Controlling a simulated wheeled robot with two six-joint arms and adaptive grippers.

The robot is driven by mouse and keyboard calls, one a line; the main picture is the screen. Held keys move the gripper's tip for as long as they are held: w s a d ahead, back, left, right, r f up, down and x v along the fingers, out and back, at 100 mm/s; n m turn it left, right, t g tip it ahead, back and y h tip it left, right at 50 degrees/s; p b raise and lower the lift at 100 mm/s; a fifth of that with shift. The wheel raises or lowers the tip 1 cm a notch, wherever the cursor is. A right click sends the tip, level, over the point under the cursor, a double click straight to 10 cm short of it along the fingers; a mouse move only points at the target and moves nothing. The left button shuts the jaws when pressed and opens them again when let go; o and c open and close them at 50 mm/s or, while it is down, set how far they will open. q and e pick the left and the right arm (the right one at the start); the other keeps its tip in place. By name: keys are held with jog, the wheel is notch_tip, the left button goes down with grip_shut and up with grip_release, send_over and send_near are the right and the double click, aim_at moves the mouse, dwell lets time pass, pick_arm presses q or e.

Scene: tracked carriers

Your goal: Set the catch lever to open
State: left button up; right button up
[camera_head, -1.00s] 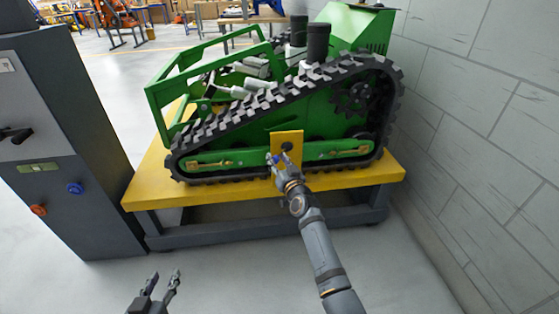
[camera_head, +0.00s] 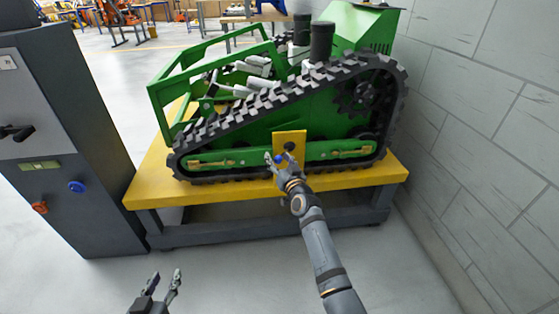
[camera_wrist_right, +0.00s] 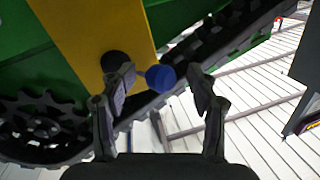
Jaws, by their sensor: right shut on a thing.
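The catch lever is a short arm with a blue knob (camera_head: 279,160) on a dark round pivot, set on a yellow plate (camera_head: 291,138) on the side of the green tracked carrier (camera_head: 250,139). In the head view the knob lies below and left of the pivot. In the right wrist view the blue knob (camera_wrist_right: 160,78) sits between the fingertips of my right gripper (camera_wrist_right: 163,85), which is shut on it. My right gripper (camera_head: 276,161) partly hides the lever in the head view. My left gripper (camera_head: 164,284) is open and empty, low in the head view, away from the carrier.
The carrier stands on a yellow-topped bench (camera_head: 150,190). A grey cabinet (camera_head: 100,130) with a black handle and blue and orange knobs stands at the left. A block wall (camera_head: 480,130) closes off the right. The floor before the bench is clear.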

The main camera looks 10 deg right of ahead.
jog(key=s+d, duration=0.1)
jog(key=s, duration=1.1)
jog(key=shift+d, duration=0.25)
